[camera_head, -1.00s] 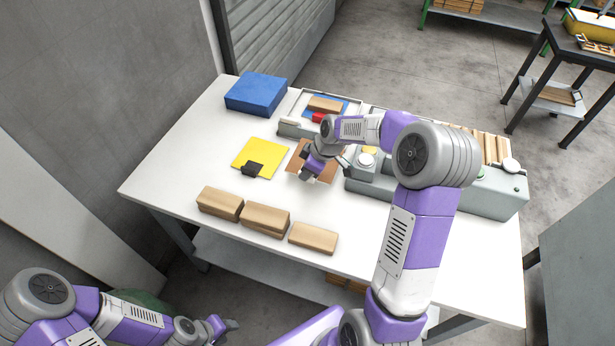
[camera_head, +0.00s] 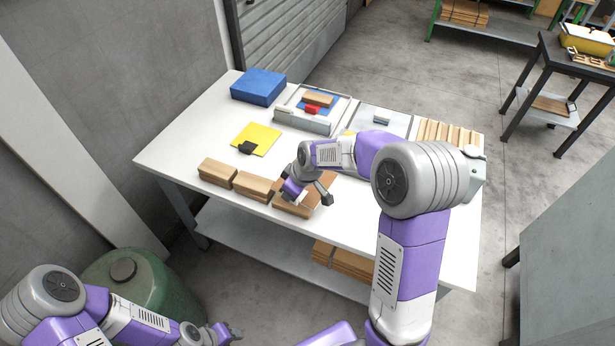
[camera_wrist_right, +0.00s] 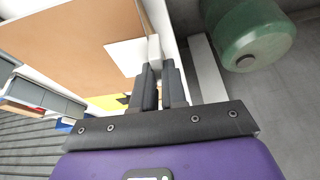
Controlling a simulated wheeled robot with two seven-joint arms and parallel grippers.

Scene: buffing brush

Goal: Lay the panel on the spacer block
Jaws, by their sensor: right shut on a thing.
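The brown panel (camera_wrist_right: 75,45) fills the upper left of the right wrist view, with a white square patch and a pale block at its edge. My right gripper (camera_wrist_right: 158,75) is shut on it there. In the head view the panel (camera_head: 314,206) is mostly behind my right gripper (camera_head: 302,197), at the front edge of the table. Two wooden blocks (camera_head: 217,172) (camera_head: 253,186) stand to its left; the third in the row is largely covered, and I cannot tell whether the panel touches it. My left gripper (camera_head: 230,332) is low at the front, away from the table, its jaws unclear.
A yellow sheet (camera_head: 262,136) with a black clip lies behind the blocks. A blue box (camera_head: 258,86) and a grey fixture (camera_head: 303,121) with a red part stand at the back. A green drum (camera_head: 140,285) stands front left. The white table (camera_head: 185,135) is clear at left.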

